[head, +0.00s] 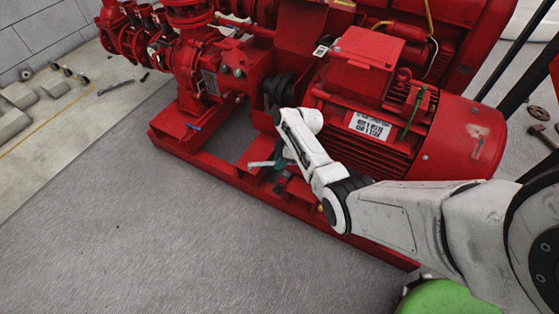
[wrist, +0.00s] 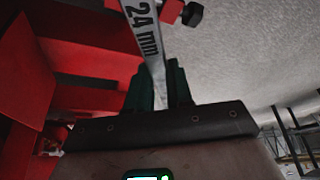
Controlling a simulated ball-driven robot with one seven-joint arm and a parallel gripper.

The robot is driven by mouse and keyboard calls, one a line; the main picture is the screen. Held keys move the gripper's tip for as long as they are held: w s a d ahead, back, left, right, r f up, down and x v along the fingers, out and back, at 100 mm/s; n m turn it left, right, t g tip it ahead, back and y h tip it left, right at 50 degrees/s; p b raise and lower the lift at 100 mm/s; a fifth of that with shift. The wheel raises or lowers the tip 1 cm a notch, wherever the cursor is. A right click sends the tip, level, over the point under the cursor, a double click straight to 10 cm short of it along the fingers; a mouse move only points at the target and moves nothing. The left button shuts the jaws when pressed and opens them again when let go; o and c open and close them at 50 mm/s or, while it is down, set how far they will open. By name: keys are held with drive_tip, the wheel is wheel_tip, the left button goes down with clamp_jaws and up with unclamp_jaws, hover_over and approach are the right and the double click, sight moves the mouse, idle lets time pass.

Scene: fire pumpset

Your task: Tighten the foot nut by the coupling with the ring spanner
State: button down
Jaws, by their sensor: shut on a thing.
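The ring spanner (wrist: 146,35) is a flat grey bar marked "24 mm" in the wrist view. It runs up out of the top of the picture, so its ring end is hidden. My gripper (wrist: 164,85) has dark green fingers shut on the spanner's shaft. In the head view my gripper (head: 266,164) is low beside the red base frame, below the dark coupling (head: 276,90). A dark hexagonal nut or bolt head (wrist: 192,14) shows right of the spanner, apart from its visible shaft. I cannot tell whether it is the foot nut or whether the ring is on a nut.
The red motor (head: 385,115) stands right of the coupling and the red pump (head: 205,75) left of it. The red base frame (head: 225,168) runs along the front. Grey floor (head: 110,240) in front is clear. Loose parts lie at the far left.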

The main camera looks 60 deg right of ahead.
drive_tip(key=shift+r+p, duration=0.3)
drive_tip(key=shift+r, duration=0.2)
drive_tip(key=shift+f, duration=0.1)
drive_tip(key=shift+s+a+f+n+b, duration=0.15)
drive_tip(key=shift+f+n+b, duration=0.05)
drive_tip(key=shift+f+b, duration=0.35)
drive_tip(key=shift+s+a+f+n+b, duration=0.1)
drive_tip(key=shift+a+f+n+b, duration=0.1)
drive_tip(key=shift+f+b, duration=0.35)
drive_tip(key=shift+f+b, duration=1.1)
drive_tip(key=shift+f, duration=0.25)
drive_tip(key=shift+d, duration=0.1)
